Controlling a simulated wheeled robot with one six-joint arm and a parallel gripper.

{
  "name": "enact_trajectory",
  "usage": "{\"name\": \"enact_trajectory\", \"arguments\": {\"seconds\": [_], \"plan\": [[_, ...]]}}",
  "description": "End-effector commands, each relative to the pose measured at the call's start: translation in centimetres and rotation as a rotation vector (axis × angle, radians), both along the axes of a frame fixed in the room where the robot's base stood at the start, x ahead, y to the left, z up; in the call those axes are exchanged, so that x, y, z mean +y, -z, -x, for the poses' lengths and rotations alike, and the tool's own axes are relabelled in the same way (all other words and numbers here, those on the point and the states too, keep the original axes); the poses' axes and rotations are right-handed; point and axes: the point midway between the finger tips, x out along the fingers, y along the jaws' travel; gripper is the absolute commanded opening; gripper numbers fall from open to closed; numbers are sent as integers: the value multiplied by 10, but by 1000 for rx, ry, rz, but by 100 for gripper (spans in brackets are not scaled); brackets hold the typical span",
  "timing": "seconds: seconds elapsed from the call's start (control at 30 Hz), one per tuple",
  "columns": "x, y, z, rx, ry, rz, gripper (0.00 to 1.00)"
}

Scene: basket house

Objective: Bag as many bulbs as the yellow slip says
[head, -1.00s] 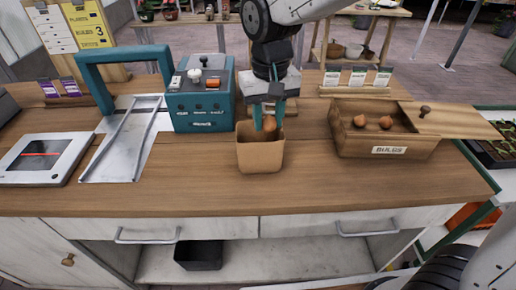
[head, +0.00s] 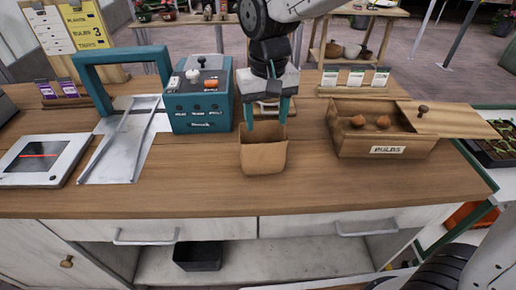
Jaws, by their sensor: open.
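My gripper (head: 267,111) is open and empty, with its fingertips just above the mouth of the brown paper bag (head: 263,158). The bag stands open on the bench; its inside is mostly hidden, so I cannot see what lies in it. The wooden bulb box (head: 346,143), labelled as bulbs, stands to the right with its lid (head: 455,121) slid aside. Two brown bulbs, one on the left (head: 358,121) and one on the right (head: 383,122), show in it. The yellow slip (head: 87,30) on the board at back left reads bulbs 3.
A teal machine (head: 199,103) with knobs stands left of the bag. A teal frame (head: 83,88) over a metal tray (head: 115,165) and a screen device (head: 40,158) are farther left. Seed packets (head: 356,78) stand behind the box. The bench front is clear.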

Motion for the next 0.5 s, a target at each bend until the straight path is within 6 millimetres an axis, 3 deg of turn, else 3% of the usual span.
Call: {"name": "enact_trajectory", "arguments": {"seconds": [0.3, 0.5], "plan": [[0, -52, -1, -3, 0, -2, 58], [0, -63, 0, -1, 0, 0, 58]]}}
